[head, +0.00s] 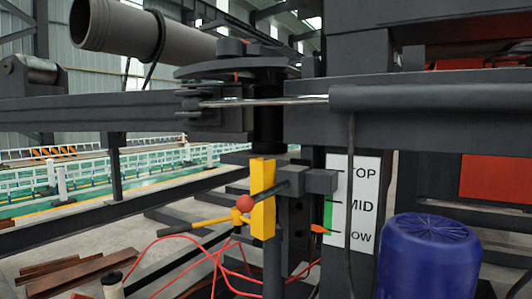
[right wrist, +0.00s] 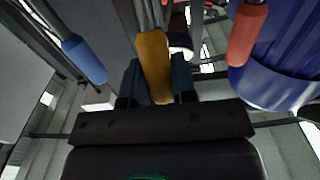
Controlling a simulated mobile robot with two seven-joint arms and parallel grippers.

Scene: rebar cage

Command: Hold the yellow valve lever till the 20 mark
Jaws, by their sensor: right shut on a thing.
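In the right wrist view my right gripper (right wrist: 157,88) is shut on the yellow-orange lever grip (right wrist: 153,60), with a dark finger on each side of it. A blue grip (right wrist: 84,60) is to its left and a red grip (right wrist: 246,35) to its right, both apart from the fingers. In the head view a white TOP/MID/LOW board (head: 363,230) carries a green bar (head: 328,212) and a red pointer (head: 320,229) between MID and LOW. I see no readable 20 mark. Neither gripper shows in the head view.
In the head view a yellow block (head: 262,200) stands at the centre beside a red ball (head: 245,203) and a yellow rod with a dark end (head: 190,226). A blue drum (head: 430,258) is at lower right. Red cables (head: 215,258) hang below the block.

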